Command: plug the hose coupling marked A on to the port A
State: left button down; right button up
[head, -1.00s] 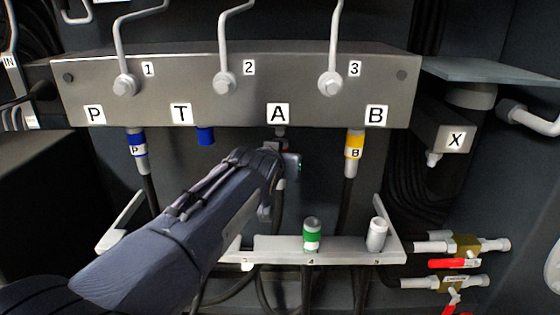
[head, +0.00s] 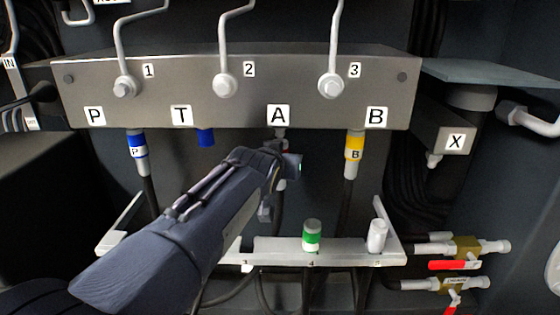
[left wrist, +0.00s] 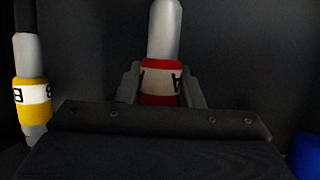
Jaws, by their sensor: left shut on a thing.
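The manifold port A (head: 281,132) is a short grey stub under the block, below the A label (head: 278,115). My left gripper (head: 281,158) is just below it, shut on the hose coupling marked A. In the left wrist view this coupling (left wrist: 160,82) has a red and white band with the letter A and a silver body, and sits between the two fingers (left wrist: 163,88). My right gripper is not in view.
Port B holds a yellow-banded coupling (head: 354,148) to the right; port P holds a blue-banded one (head: 138,148). A blue cap (head: 205,138) is under T. Below, a rack (head: 285,250) holds a green-banded coupling (head: 312,235) and a plain grey one (head: 377,236).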

pick_arm(q)
jog(key=shift+r+p, duration=1.15)
jog(key=shift+r, duration=0.65)
jog(key=c, duration=0.9)
grip_release()
jog(key=shift+f, duration=0.15)
